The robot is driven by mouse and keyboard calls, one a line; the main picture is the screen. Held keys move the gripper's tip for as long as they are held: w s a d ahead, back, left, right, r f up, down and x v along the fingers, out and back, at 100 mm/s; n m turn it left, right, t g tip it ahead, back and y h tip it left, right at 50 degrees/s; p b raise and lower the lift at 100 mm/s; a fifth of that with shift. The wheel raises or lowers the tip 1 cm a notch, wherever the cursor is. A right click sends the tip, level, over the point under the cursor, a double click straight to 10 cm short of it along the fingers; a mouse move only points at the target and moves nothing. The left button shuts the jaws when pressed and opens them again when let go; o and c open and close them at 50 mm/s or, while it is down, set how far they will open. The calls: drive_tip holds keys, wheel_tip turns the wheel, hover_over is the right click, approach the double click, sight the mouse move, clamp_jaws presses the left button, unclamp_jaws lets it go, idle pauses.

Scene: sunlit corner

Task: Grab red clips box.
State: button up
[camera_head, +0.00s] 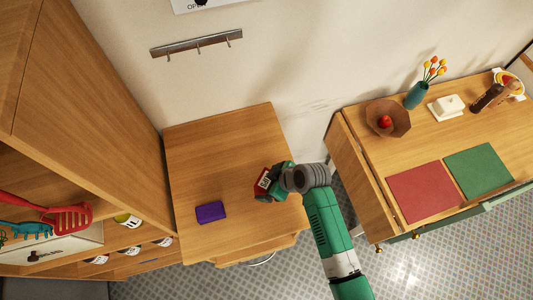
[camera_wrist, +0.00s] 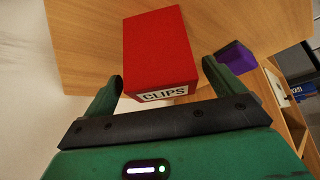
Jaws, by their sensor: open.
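The red clips box (camera_wrist: 157,52) has a white label reading "CLIPS" on the side facing my gripper. In the head view the red box (camera_head: 262,181) is on the right part of the small wooden table (camera_head: 215,150), partly hidden by my gripper. My gripper (camera_wrist: 161,88) is open, with one green finger on each side of the box's near end. A gap shows between the box and each finger, so the fingers do not seem to press on it. The gripper also shows in the head view (camera_head: 268,190).
A purple box (camera_head: 211,212) lies on the same table, left of the red box. A wooden shelf unit (camera_head: 100,90) stands at the left. A sideboard (camera_head: 350,170) at the right holds a bowl (camera_head: 400,112), a vase (camera_head: 415,96) and mats. The table's back part is clear.

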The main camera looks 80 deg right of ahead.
drive_tip(key=x, duration=0.4)
drive_tip(key=c, duration=1.2)
drive_tip(key=shift+o, duration=0.2)
drive_tip(key=shift+r, duration=0.1)
drive_tip(key=shift+r, duration=0.6)
wheel_tip(320, 180, up, 2)
drive_tip(key=shift+a+r, duration=0.1)
drive_tip(key=shift+r, duration=0.1)
drive_tip(key=s+a+r+b, duration=0.1)
drive_tip(key=s+a, duration=0.9)
drive_tip(key=a, duration=0.2)
drive_tip(key=shift+s, duration=0.3)
